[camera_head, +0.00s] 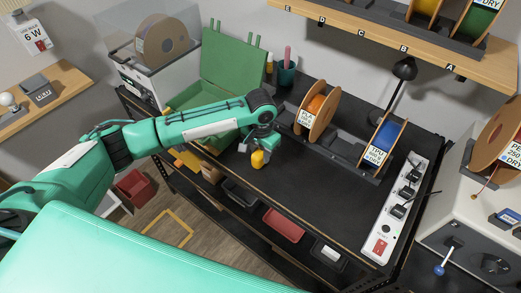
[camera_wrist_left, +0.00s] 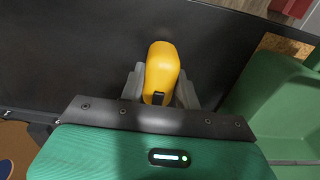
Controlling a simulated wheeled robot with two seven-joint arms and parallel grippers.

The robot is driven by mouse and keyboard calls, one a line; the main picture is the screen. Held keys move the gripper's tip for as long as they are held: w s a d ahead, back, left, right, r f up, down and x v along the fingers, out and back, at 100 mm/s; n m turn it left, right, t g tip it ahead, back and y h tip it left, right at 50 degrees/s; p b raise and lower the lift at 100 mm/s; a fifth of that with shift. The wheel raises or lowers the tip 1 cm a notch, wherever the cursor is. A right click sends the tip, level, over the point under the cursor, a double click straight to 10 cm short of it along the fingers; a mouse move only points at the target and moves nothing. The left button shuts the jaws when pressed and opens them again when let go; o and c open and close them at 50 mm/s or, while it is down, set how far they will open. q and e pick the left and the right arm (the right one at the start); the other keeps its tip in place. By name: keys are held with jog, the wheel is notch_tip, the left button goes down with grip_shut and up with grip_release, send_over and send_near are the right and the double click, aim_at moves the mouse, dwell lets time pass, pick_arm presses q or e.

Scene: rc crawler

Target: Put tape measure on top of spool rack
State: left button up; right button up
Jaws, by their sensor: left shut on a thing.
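The yellow tape measure (camera_head: 258,159) is between the fingers of my left gripper (camera_head: 257,150), over the front edge area of the dark workbench. In the left wrist view the tape measure (camera_wrist_left: 162,68) sits between both grey fingers of the left gripper (camera_wrist_left: 160,88), which are shut on it. The spool rack (camera_head: 345,152) is a dark rail on the bench to the right of the gripper. It carries an orange spool (camera_head: 318,107) labelled PLA and a blue spool (camera_head: 383,139) labelled TPU. My right gripper is not in view.
A green open case (camera_head: 232,62) stands behind my left arm. A white power strip (camera_head: 398,205) lies along the bench's right side. A black lamp (camera_head: 403,70) and a pen cup (camera_head: 287,72) stand at the back. The bench's front middle (camera_head: 320,205) is clear.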

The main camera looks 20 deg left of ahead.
aim_at(261, 151)
pick_arm(q)
jog(key=shift+f, duration=0.1)
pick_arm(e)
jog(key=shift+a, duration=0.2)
pick_arm(q)
jog(key=o, duration=1.1)
jog(key=shift+c, duration=0.2)
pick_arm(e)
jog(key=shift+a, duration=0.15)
pick_arm(q)
notch_tip(261, 151, up, 11)
jog(key=b, duration=0.3)
jog(key=shift+r, duration=0.65)
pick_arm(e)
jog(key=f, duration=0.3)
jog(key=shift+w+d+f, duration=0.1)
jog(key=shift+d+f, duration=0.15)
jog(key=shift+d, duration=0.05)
